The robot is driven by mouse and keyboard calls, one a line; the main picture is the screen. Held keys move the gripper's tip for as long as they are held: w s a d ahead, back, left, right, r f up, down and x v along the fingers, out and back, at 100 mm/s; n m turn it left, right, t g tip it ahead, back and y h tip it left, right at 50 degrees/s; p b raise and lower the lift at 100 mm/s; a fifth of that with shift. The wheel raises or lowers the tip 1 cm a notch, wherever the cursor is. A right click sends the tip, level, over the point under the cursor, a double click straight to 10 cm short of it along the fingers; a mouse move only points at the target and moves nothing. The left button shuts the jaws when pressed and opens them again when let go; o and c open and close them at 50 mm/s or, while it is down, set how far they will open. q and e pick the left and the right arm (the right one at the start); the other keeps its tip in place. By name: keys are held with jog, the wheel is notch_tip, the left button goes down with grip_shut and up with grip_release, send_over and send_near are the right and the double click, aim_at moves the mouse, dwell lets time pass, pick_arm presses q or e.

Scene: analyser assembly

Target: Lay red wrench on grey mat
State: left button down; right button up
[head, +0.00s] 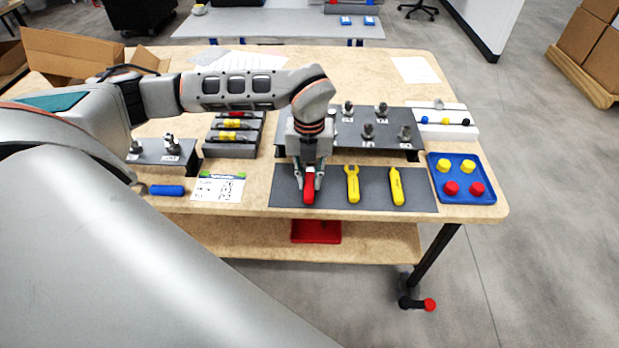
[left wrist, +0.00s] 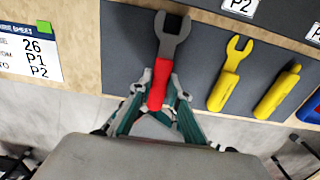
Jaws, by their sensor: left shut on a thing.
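The red wrench (head: 309,189) is in my left gripper (head: 308,178), which is shut on its red handle. In the left wrist view the red wrench (left wrist: 161,72) has a dark open-ended head pointing away from my left gripper (left wrist: 158,108). The wrench is over the left part of the grey mat (head: 380,200); I cannot tell whether it touches the mat (left wrist: 125,60). In the head view my gripper hides the wrench's head. My right gripper is not in view.
A yellow wrench (head: 352,184) and a yellow tool (head: 396,187) lie on the mat to the right. A blue tray (head: 432,172) with red and yellow pieces stands further right. A label card (head: 218,189) and a blue-handled tool (head: 167,190) lie left of the mat.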

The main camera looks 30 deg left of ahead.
pick_arm(q)
jog(key=shift+f, duration=0.35)
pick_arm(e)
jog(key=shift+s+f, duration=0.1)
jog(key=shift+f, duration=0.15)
pick_arm(q)
jog(key=c, duration=1.8)
grip_release()
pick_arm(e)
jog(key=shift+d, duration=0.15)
pick_arm(q)
notch_tip(320, 180, up, 12)
jog(key=shift+r, duration=0.1)
jog(key=shift+s, duration=0.1)
